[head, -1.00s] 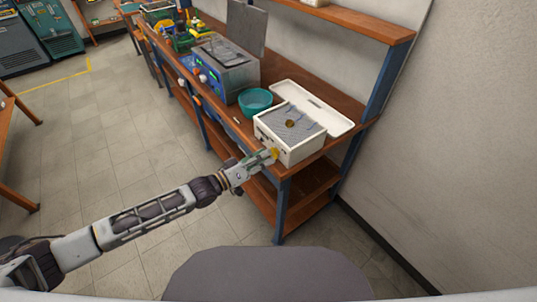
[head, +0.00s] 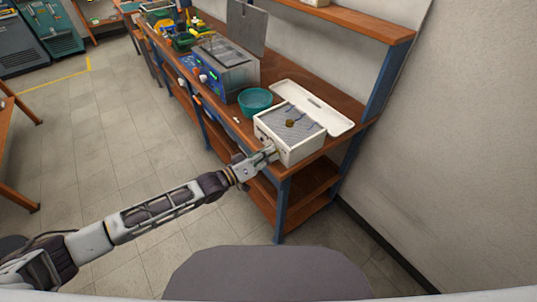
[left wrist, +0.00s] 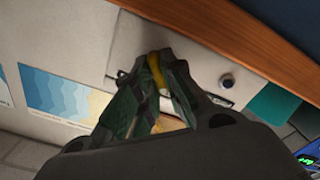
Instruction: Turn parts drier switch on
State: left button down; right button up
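The parts drier appears to be the white box (head: 290,150) with its lid open, on the near end of the bench. A grey mesh and a small brass-coloured part (head: 290,123) show inside it. My left gripper (head: 269,151) is at the front face of the box. In the left wrist view my left gripper (left wrist: 158,62) has its fingertips together over a pale panel (left wrist: 205,55), with nothing visible held. A round dark knob (left wrist: 227,80) is right of the fingertips. A small dark piece (left wrist: 121,74) shows left of them. The switch cannot be told clearly. My right gripper is not in view.
A teal bowl (head: 255,101) stands beside the box, with a blue-grey machine (head: 226,70) beyond it. The wooden bench edge (left wrist: 230,40) runs close to the panel. A shelf post (head: 388,80) rises at right. The floor left of the bench is clear.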

pick_arm(q)
jog(key=shift+m, duration=0.5)
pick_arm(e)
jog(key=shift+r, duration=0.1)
pick_arm(q)
jog(key=m+p, duration=0.1)
jog(key=m, duration=0.2)
jog(key=shift+m, duration=0.3)
jog(key=m, duration=0.5)
jog(key=shift+s+d+p, duration=0.1)
jog(key=shift+s+p, duration=0.05)
jog(key=shift+p, duration=0.15)
jog(key=m, duration=0.3)
jog(key=shift+s+m, duration=0.1)
jog(key=shift+m, duration=1.6)
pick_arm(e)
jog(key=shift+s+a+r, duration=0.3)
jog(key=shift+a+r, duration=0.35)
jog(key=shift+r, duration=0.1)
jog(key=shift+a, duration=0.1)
pick_arm(q)
jog(key=c, duration=1.5)
grip_release()
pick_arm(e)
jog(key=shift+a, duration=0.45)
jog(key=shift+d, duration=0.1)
